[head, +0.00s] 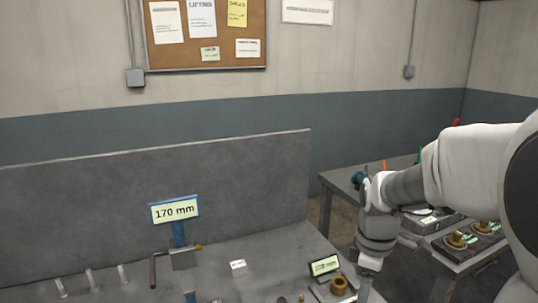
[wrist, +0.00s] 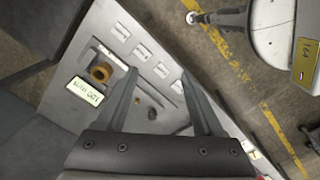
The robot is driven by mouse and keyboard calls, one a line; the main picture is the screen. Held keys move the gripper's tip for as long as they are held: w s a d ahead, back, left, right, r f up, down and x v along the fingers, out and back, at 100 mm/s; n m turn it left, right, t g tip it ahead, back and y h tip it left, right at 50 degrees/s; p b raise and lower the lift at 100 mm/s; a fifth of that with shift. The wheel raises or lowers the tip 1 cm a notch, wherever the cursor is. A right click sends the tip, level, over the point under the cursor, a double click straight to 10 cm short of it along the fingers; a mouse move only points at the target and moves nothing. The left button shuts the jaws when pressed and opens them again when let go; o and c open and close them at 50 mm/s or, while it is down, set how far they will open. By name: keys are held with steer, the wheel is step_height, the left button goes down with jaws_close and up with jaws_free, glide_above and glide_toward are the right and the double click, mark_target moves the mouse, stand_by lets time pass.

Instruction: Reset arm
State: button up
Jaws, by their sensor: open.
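My gripper (wrist: 159,72) shows in the wrist view with its two fingers apart and nothing between them. It is above a grey plate-like surface (wrist: 100,30) with several pale labels. A brass ring (wrist: 101,73) lies to the left of the fingers, apart from them, beside a small sign (wrist: 84,92) that reads upside down. In the head view my arm reaches down from the right, and its fingers are hidden or out of frame at the bottom. The brass ring (head: 339,285) shows just left of my wrist there, next to a small dark-framed sign (head: 324,265).
A grey bench with an upright back panel (head: 150,195) fills the lower left. It bears a blue-framed "170 mm" sign (head: 174,210) and a clamp with a crank (head: 180,258). A side table (head: 345,185) with brass parts stands behind my arm. Yellow-lined floor (wrist: 225,45) shows at right.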

steer(key=s+a+r+m+t+p, duration=0.2)
steer(key=s+r+m+p, duration=0.1)
steer(key=s+r+m, duration=0.3)
steer(key=s+a+r+m+t+p, duration=0.3)
steer(key=s+r+m, duration=0.3)
steer(key=r, duration=0.5)
steer(key=shift+s+a+r+p, duration=0.2)
steer(key=shift+s+p, duration=0.4)
steer(key=shift+s, duration=0.6)
